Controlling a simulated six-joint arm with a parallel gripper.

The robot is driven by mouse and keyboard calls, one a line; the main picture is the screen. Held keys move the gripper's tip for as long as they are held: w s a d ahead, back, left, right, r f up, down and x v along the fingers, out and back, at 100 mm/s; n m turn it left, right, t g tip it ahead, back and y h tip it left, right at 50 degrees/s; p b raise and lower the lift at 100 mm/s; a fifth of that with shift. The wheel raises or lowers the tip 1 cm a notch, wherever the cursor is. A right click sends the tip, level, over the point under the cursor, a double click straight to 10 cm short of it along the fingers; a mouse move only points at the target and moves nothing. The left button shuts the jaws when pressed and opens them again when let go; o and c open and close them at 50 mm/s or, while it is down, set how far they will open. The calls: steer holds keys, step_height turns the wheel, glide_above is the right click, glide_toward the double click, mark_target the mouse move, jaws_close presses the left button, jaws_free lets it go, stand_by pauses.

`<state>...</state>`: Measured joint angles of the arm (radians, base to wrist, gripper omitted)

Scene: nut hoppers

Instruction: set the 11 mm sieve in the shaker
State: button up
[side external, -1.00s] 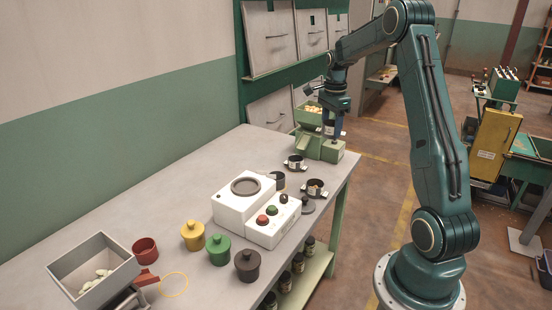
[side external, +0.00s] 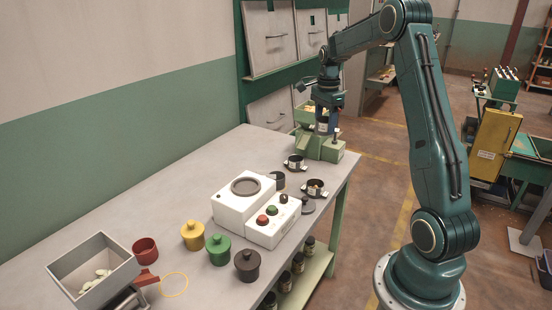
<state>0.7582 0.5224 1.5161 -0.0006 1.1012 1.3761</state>
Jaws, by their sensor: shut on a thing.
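My gripper (side external: 328,121) is at the far end of the bench, in front of the green machine. It is shut on a small dark sieve (side external: 322,128) with a pale label, held above the bench; the fingers partly hide it, and I cannot read its size. Two similar dark sieves with pale labels and side tabs stand on the bench, one farther back (side external: 295,163) and one nearer the right edge (side external: 315,188). The white shaker (side external: 232,207) stands mid-bench with a grey ring (side external: 246,187) on top; no sieve shows in it.
The green machine (side external: 331,152) stands under my gripper. A control box (side external: 273,232) with red and green buttons adjoins the shaker. Yellow (side external: 193,236), green (side external: 218,250) and dark (side external: 247,266) lidded pots stand nearer. A grey hopper (side external: 88,283) is front left.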

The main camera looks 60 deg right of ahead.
steer(key=w+a+r+n, duration=0.2)
steer(key=w+a+r, duration=0.15)
steer(key=a, duration=0.45)
steer(key=w+a+r+n, duration=0.25)
steer(key=w+a, duration=0.25)
steer(key=a, duration=0.4)
steer(key=w+a+r+n, duration=0.2)
steer(key=w+a+r, duration=0.2)
steer(key=a, duration=0.4)
step_height(320, 180, down, 20)
steer(key=shift+f, duration=0.25)
steer(key=shift+f, duration=0.15)
steer(key=o, duration=1)
step_height(320, 180, up, 12)
steer(key=shift+r, duration=0.15)
